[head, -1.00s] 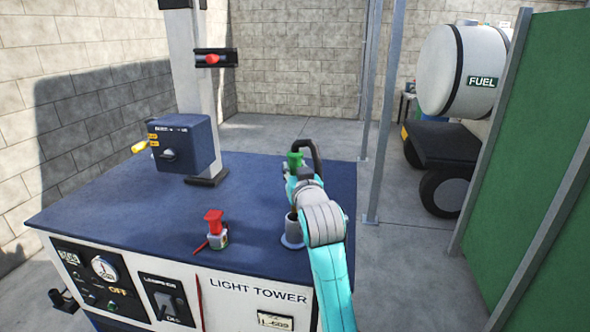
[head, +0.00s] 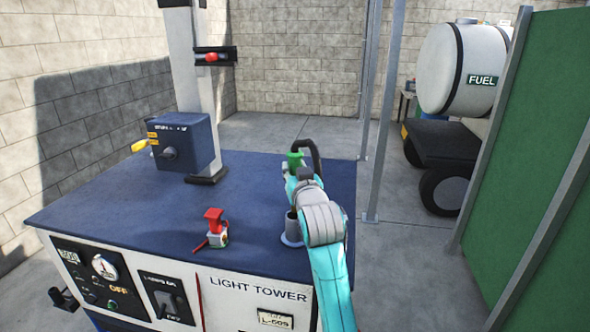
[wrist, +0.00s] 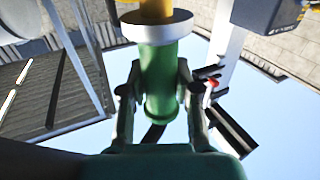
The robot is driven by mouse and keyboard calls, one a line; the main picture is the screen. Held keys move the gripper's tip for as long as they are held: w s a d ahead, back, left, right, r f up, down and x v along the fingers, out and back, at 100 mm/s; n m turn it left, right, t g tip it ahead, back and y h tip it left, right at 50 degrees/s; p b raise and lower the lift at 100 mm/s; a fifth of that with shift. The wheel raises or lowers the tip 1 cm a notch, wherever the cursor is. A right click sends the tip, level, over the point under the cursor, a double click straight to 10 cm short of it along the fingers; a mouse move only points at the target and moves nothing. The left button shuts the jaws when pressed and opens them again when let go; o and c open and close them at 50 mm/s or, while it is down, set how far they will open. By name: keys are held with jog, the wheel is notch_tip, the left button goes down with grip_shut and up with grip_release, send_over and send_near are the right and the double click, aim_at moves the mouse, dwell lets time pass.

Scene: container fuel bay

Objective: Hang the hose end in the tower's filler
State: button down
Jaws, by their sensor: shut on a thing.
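The hose end is a green fitting (head: 294,159) with a black hose loop beside it, above the right part of the light tower's blue deck (head: 130,205). In the wrist view the green hose end (wrist: 160,75), with a white collar and a yellow part, lies between the two fingers of my gripper (wrist: 156,92), which is shut on it. In the head view my arm hides most of the gripper. The filler (head: 291,231) is a pale round collar with a dark opening near the deck's front right, nearer the camera than the hose end. My arm partly covers its right side.
A red-handled device (head: 213,227) stands on the deck left of the filler. A blue control box (head: 183,142) and the white mast (head: 187,80) rise farther back. Thin metal posts (head: 380,120) and a green panel (head: 535,150) stand right. A white fuel tank (head: 453,68) is behind.

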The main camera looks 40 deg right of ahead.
jog(key=shift+f, duration=3.9)
dwell(0.5)
jog(key=c, duration=0.8)
grip_release()
jog(key=shift+o, duration=0.2)
jog(key=shift+s, duration=0.1)
jog(key=v, duration=1.2)
jog(key=shift+a+f, duration=0.1)
jog(key=shift+f, duration=0.05)
